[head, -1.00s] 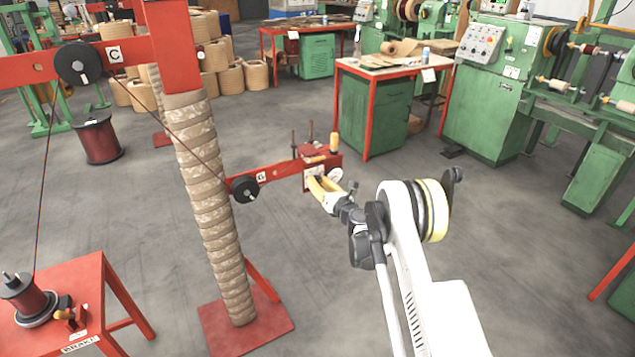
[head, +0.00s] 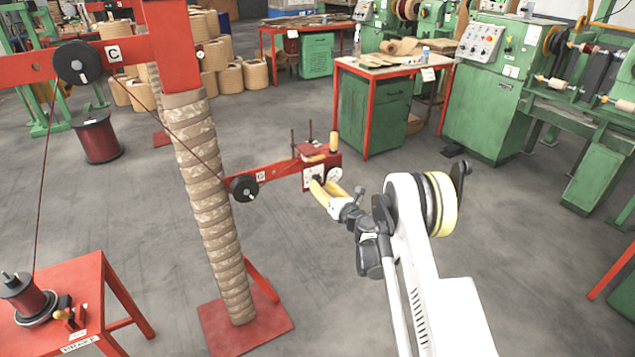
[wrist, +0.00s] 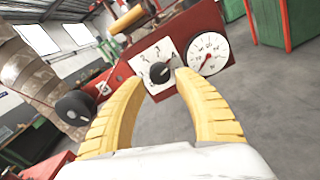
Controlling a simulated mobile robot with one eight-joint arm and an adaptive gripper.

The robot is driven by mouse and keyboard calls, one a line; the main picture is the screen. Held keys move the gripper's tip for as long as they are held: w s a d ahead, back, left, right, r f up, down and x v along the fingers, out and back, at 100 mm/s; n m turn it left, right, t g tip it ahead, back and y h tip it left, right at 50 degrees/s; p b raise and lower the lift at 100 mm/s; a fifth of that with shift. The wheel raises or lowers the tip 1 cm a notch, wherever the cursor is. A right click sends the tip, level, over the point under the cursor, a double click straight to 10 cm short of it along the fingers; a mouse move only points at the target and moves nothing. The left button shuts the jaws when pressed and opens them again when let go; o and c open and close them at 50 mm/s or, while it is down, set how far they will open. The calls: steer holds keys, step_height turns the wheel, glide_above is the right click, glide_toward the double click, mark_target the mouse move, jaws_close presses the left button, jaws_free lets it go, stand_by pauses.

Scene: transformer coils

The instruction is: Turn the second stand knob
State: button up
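The stand (head: 227,230) is a wrapped column on a red base, with a red arm (head: 275,172) reaching right. At the arm's end is a white plate (wrist: 147,60) with a black knob (wrist: 159,72) bearing a white pointer line. A round white dial gauge (wrist: 208,52) sits just right of it. My gripper (head: 324,184) has yellow fingers and is at the plate in the head view. In the wrist view my gripper (wrist: 152,84) is open, with its fingertips on either side of the knob. I cannot tell whether they touch it.
A black pulley (head: 244,188) with a thread sits on the red arm near the column. A wooden-handled red clamp (head: 317,149) is on top of the arm's end. A red table (head: 75,290) stands at lower left.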

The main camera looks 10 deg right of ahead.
steer(key=v, duration=0.8)
steer(key=shift+s, duration=0.2)
steer(key=s+a+r+n+g, duration=0.25)
steer(key=a+r+n, duration=0.25)
steer(key=r+n, duration=0.5)
steer(key=s+a+r+n+g, duration=0.4)
steer(key=s+r+n, duration=0.5)
steer(key=s, duration=0.1)
steer(key=s+d+n+g+h, duration=0.1)
steer(key=s+d+n+h, duration=0.1)
steer(key=s+n, duration=0.6)
steer(key=s+d+f+n+g+h, duration=0.1)
steer(key=s+n, duration=0.8)
steer(key=s, duration=1.3)
steer(key=d+g+h, duration=0.1)
steer(key=d+h, duration=0.1)
steer(key=shift+d+h, duration=0.25)
steer(key=shift+h, duration=0.05)
